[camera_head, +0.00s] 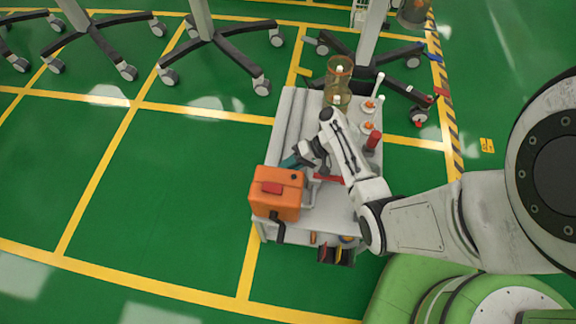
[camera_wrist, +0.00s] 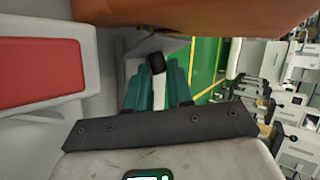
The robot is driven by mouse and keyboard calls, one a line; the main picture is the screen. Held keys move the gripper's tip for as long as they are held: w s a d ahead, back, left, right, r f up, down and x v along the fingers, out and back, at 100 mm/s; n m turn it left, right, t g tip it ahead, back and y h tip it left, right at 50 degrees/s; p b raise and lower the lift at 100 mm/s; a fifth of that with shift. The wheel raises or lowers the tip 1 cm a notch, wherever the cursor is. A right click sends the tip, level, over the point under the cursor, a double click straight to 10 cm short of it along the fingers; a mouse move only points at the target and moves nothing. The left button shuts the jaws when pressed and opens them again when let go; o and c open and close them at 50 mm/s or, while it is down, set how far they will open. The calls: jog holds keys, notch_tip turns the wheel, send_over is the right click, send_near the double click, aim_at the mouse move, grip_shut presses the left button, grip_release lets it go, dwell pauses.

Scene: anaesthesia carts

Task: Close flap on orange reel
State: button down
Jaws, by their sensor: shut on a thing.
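The orange reel (camera_head: 277,193), a boxy orange housing with a red patch on top, stands at the front left of the white cart. Its orange side (camera_wrist: 165,14) fills the top of the wrist view. My gripper (camera_head: 291,162) is just behind the reel, at its upper right. In the wrist view its teal fingers (camera_wrist: 160,88) are shut on a small white part with a dark tip (camera_wrist: 157,64). I cannot tell whether this part is the flap. The flap is not clearly visible in the head view.
A red panel (camera_wrist: 38,71) lies beside the fingers. The white cart (camera_head: 345,206) carries an amber cylinder (camera_head: 339,72), a red cylinder (camera_head: 373,141) and small orange-topped items at the back. Wheeled stand bases (camera_head: 213,40) stand behind. Green floor left of the cart is clear.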

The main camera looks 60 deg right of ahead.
jog(key=shift+a+f+m+y, duration=0.15)
jog(key=shift+m+y, duration=0.15)
jog(key=shift+y, duration=0.2)
jog(key=c, duration=1)
grip_release()
jog(key=p+v, duration=0.2)
jog(key=v, duration=0.9)
jog(key=shift+c, duration=0.5)
